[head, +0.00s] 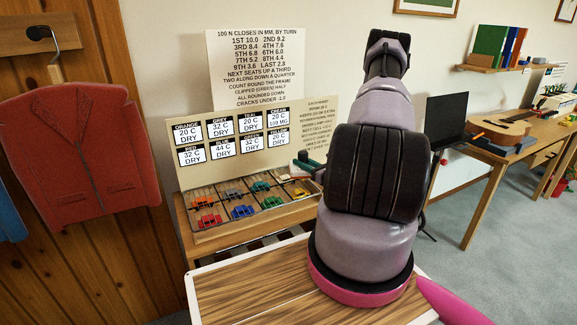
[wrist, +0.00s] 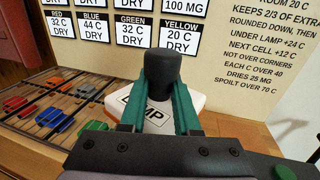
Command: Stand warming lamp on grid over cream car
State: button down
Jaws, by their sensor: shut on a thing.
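My gripper (wrist: 160,102) is shut on the dark upright knob of the warming lamp (wrist: 162,66), one green finger on each side. The lamp's white base, with part of the word "LAMP" showing, lies below the fingers in the wrist view. In the head view my gripper (head: 308,164) is at the right end of the grid (head: 222,212), partly behind my arm. Coloured cars lie under the grid bars. I cannot make out the cream car; the grid's right end is partly covered. I cannot tell whether the lamp touches the grid.
A label board (head: 235,139) rises behind the grid, its CREAM label reading 20 C, 100 MG. A taller text sign (head: 255,65) stands behind it. A red jacket (head: 80,155) hangs at the left. A wooden board (head: 255,292) is in front of the grid.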

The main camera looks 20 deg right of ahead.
jog(key=w, duration=0.4)
jog(key=w+f, duration=0.1)
jog(key=w, duration=0.3)
jog(key=w+f, duration=0.1)
jog(key=w, duration=0.3)
jog(key=shift+w+a+f, duration=0.2)
jog(key=shift+w+a, duration=0.05)
notch_tip(320, 180, down, 4)
jog(key=shift+a+f, duration=0.1)
jog(key=shift+f, duration=0.05)
jog(key=shift+w+f, duration=0.15)
jog(key=shift+w, duration=0.05)
jog(key=c, duration=0.6)
grip_release()
jog(key=shift+f, duration=0.15)
jog(key=shift+c, duration=0.2)
